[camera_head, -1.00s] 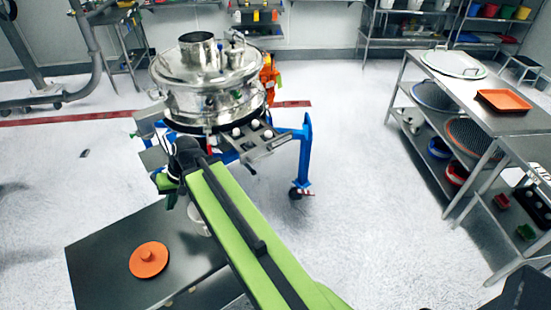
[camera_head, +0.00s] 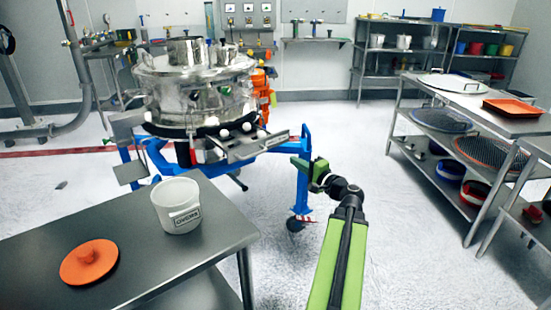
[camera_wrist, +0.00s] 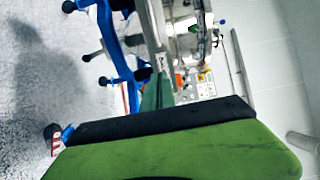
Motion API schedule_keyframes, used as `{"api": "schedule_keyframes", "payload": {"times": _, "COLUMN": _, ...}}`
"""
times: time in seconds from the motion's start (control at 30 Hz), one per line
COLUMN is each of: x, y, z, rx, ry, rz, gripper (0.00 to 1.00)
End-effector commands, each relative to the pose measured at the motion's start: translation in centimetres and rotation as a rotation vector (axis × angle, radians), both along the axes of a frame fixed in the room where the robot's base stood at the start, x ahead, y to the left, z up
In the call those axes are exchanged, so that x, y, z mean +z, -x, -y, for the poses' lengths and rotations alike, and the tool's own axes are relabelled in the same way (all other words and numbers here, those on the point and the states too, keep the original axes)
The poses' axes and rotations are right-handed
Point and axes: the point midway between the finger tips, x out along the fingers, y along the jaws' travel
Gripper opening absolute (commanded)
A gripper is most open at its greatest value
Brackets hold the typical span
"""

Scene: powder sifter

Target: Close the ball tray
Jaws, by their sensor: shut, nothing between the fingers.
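The silver powder sifter (camera_head: 198,98) stands on a blue frame at the back left. The ball tray (camera_head: 246,149), a flat grey metal tray, sticks out from the sifter's lower front toward the right. Several white balls (camera_head: 223,133) show at its inner side. My gripper (camera_head: 297,163) is right of the tray's outer end and a little lower in the picture, apart from it. It appears shut and empty. In the wrist view my gripper (camera_wrist: 158,88) points at the sifter (camera_wrist: 188,28), which is tilted and partly cut off; the tray is not clear there.
A steel table (camera_head: 205,240) at front left holds a white bucket (camera_head: 178,207) and an orange lid (camera_head: 89,262). A blue frame leg (camera_head: 302,190) stands just beside my gripper. Steel shelving (camera_head: 468,135) is on the right. Floor between is clear.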

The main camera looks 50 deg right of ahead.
Motion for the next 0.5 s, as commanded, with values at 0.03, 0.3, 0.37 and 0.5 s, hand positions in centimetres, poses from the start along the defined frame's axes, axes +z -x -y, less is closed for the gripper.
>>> {"api": "schedule_keyframes", "payload": {"times": 0.03, "x": 0.1, "y": -0.5, "z": 0.1, "rx": 0.002, "ry": 0.000, "rz": 0.000, "gripper": 0.00}}
{"api": "schedule_keyframes", "payload": {"times": 0.3, "x": 0.0, "y": -5.8, "z": 0.8, "rx": 0.007, "ry": 0.001, "rz": -0.001, "gripper": 0.00}}
{"api": "schedule_keyframes", "payload": {"times": 0.37, "x": 0.0, "y": -7.1, "z": 1.0, "rx": 0.005, "ry": 0.001, "rz": -0.001, "gripper": 0.00}}
{"api": "schedule_keyframes", "payload": {"times": 0.5, "x": 0.0, "y": -10.1, "z": 1.4, "rx": 0.006, "ry": 0.001, "rz": -0.001, "gripper": 0.00}}
